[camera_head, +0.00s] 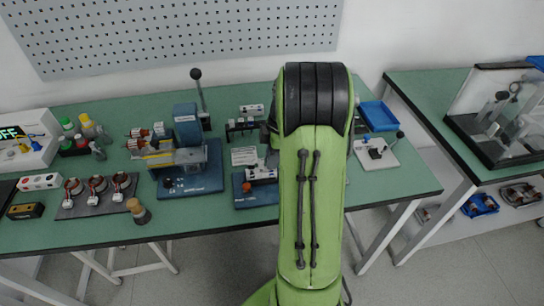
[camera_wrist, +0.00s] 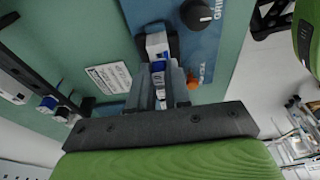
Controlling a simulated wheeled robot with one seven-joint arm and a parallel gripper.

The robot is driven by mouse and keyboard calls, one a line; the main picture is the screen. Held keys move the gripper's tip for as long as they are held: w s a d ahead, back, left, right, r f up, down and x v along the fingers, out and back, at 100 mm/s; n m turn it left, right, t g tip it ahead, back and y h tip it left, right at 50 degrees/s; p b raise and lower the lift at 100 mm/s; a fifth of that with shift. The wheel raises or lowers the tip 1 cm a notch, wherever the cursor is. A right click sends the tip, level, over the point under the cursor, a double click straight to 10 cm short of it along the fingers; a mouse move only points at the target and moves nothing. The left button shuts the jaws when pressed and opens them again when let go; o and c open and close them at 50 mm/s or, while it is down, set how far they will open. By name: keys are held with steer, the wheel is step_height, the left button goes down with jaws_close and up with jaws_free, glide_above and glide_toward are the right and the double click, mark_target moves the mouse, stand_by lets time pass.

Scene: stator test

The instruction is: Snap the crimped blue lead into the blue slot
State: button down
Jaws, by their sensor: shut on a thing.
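In the wrist view my gripper (camera_wrist: 160,70) is shut on a small blue piece, the blue lead (camera_wrist: 158,67), which shows between the two grey fingers. A white housing (camera_wrist: 157,42) with a dark blue part sits just beyond the fingertips on a blue fixture plate (camera_wrist: 203,45). The lead's tip is close to the housing; I cannot tell whether it is inside the slot or touching. In the head view the white housing (camera_head: 262,174) lies on the fixture (camera_head: 258,196), and my green arm hides most of the gripper.
An orange knob (camera_head: 246,187) and a printed card (camera_head: 244,156) are near the housing. A dark rack (camera_head: 240,126) stands behind. A larger blue machine (camera_head: 190,165) is to the left, with motor parts (camera_head: 97,186) on a mat. A blue tray (camera_head: 378,115) is right.

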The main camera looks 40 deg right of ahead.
steer(key=c, duration=1)
jaws_free()
step_height(320, 180, up, 15)
steer(key=s+d+p, duration=0.1)
steer(key=d+p, duration=0.1)
steer(key=p, duration=0.4)
steer(key=shift+s+d+r, duration=0.2)
steer(key=shift+s+d, duration=0.1)
steer(key=shift+s, duration=0.05)
